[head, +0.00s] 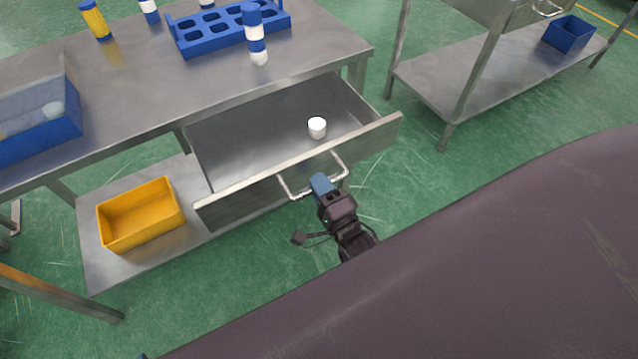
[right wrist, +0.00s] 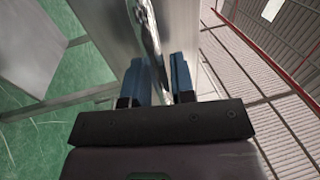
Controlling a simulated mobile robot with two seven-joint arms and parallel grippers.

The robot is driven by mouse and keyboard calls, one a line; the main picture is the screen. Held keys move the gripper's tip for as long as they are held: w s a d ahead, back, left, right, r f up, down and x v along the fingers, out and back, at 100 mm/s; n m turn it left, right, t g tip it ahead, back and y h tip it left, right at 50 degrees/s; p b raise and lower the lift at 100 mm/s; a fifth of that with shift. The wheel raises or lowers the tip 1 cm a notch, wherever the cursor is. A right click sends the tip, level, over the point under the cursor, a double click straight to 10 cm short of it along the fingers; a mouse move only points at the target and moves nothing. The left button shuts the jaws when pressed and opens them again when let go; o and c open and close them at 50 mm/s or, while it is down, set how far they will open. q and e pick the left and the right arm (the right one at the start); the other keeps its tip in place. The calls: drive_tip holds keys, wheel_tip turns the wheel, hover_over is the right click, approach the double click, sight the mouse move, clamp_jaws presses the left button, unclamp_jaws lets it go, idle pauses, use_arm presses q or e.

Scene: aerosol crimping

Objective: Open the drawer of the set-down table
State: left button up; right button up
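The steel table (head: 120,108) at the left has its drawer (head: 250,145) pulled well out. A small white cup-like piece (head: 317,128) stands inside the drawer. The drawer's bar handle (head: 288,190) is on its front panel. My right gripper (head: 320,183) is at the middle of this handle, its blue fingertips over the bar. In the right wrist view the two blue fingers of the right gripper (right wrist: 160,78) lie on both sides of the handle (right wrist: 151,35), with little gap. My left gripper is not in view.
On the tabletop are a blue rack (head: 186,42), a blue-and-white can (head: 256,45), a yellow bottle (head: 95,20) and a blue bin (head: 45,135). A yellow bin (head: 140,225) sits on the lower shelf. Another steel table (head: 450,75) stands at right; green floor lies between.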

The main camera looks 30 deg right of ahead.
drive_tip(key=shift+o, duration=1.2)
drive_tip(key=shift+s, duration=0.1)
drive_tip(key=s+f, duration=0.2)
drive_tip(key=s, duration=0.8)
drive_tip(key=shift+s+d, duration=0.2)
drive_tip(key=s+d+f+n+g, duration=0.2)
drive_tip(key=d+n+g, duration=0.1)
drive_tip(key=n, duration=0.6)
drive_tip(key=s+d+f+n+g, duration=0.2)
drive_tip(key=n+g, duration=0.4)
drive_tip(key=n, duration=0.3)
drive_tip(key=shift+s+d+n+h, duration=0.4)
drive_tip(key=shift+s+d, duration=0.05)
drive_tip(key=shift+d, duration=0.15)
